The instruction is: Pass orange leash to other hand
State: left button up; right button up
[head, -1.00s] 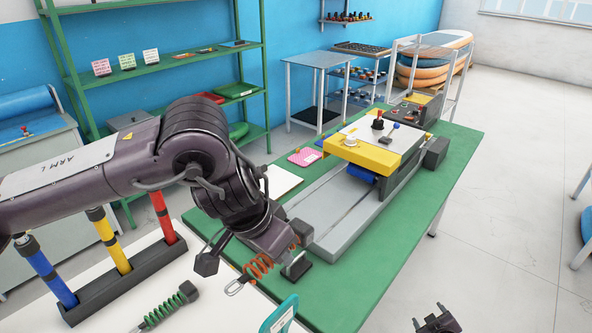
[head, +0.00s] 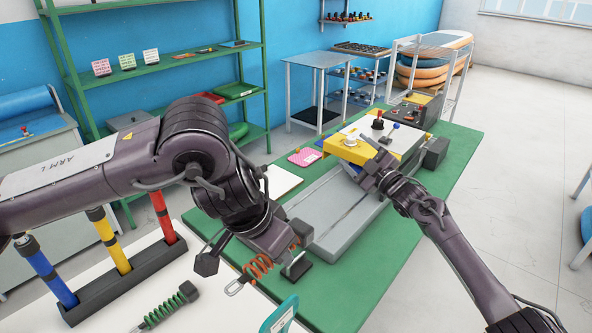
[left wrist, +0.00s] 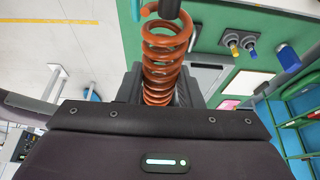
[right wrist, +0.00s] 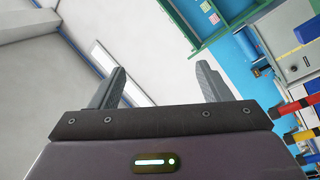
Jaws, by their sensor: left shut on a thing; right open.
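The orange coiled leash (head: 262,265) hangs at the end of my left arm in the head view, with a metal clip at its lower left end. In the left wrist view the leash (left wrist: 165,50) stands between the fingers of my left gripper (left wrist: 158,92), which is shut on it. My right gripper (head: 372,166) is over the green table in front of the yellow part of the machine, well apart from the leash. The right wrist view shows the right gripper (right wrist: 160,82) open and empty.
The green table (head: 452,150) carries a grey and yellow machine (head: 345,152).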

jog(key=s+a+r+n+g+y, duration=0.25)
jog(key=a+r+n+g, duration=0.2)
jog(key=a, duration=0.45)
jog(key=s+a+r+n+g+y, duration=0.2)
jog(key=a+r+n+g+y, duration=0.15)
jog(key=a+r, duration=0.4)
jog(key=s+a+r+n+g, duration=0.3)
jog(key=s+a+n+g, duration=0.4)
jog(key=s+a, duration=0.65)
jog(key=s+a+f+g+h, duration=0.3)
jog(key=s+a+h, duration=0.1)
jog(key=m+t+h, duration=0.1)
jog(key=m+h, duration=0.2)
jog(key=h, duration=1)
send_near(296, 223)
jog(key=f, duration=1)
jog(key=shift+d+f, duration=0.2)
jog(key=shift+f, duration=0.15)
